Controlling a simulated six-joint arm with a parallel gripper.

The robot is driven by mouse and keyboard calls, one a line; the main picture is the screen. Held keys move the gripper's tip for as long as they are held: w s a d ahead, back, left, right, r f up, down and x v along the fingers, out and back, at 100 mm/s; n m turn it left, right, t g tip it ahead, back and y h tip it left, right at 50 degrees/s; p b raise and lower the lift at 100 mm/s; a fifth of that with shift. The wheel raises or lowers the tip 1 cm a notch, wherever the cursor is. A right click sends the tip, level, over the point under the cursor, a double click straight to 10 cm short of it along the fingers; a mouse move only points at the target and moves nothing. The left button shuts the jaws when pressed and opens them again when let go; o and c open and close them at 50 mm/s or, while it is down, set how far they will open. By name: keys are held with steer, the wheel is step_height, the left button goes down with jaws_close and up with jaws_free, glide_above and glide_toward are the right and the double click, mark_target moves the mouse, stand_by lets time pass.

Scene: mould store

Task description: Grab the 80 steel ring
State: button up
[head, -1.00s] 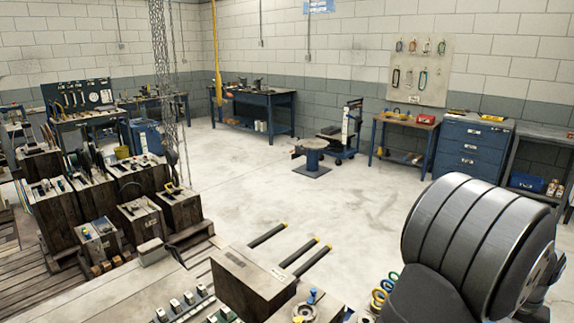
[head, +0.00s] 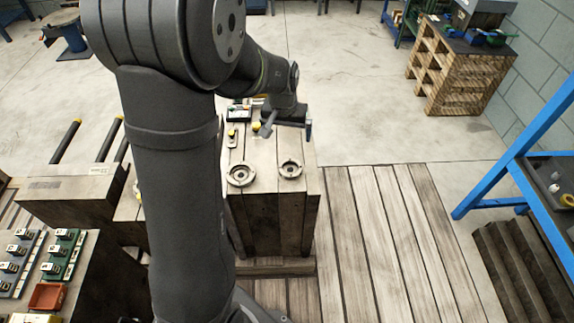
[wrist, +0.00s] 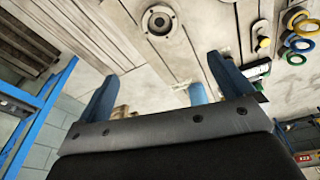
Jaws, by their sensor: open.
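Two round, grey steel rings with open centres lie on top of a wooden block (head: 264,210) in the head view, a left ring (head: 241,174) and a right ring (head: 290,169). I cannot read a size on either. My gripper (head: 288,128) is above the far part of the block, beyond the rings. In the wrist view one steel ring (wrist: 160,20) lies on the wood ahead of my gripper (wrist: 160,68). Its two blue fingers stand wide apart with nothing held between them. The ring is apart from both fingers.
A yellow-knobbed part (head: 232,135) and a green-edged case (head: 239,113) lie on the block. Coloured rings, including a yellow one (wrist: 297,18), show in the wrist view. A blue frame (head: 510,165) stands right. Bare concrete floor (head: 345,90) lies behind.

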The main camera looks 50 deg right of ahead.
steer(key=a+f+m+h, duration=0.1)
steer(key=a+f, duration=0.1)
glide_toward(291, 169)
steer(key=shift+f+m+t, duration=0.3)
steer(key=shift+f, duration=0.5)
steer(key=shift+d+x, duration=0.2)
steer(key=shift+x, duration=2.55)
steer(key=shift+s, duration=0.15)
steer(key=shift+r, duration=0.1)
steer(key=c, duration=1.3)
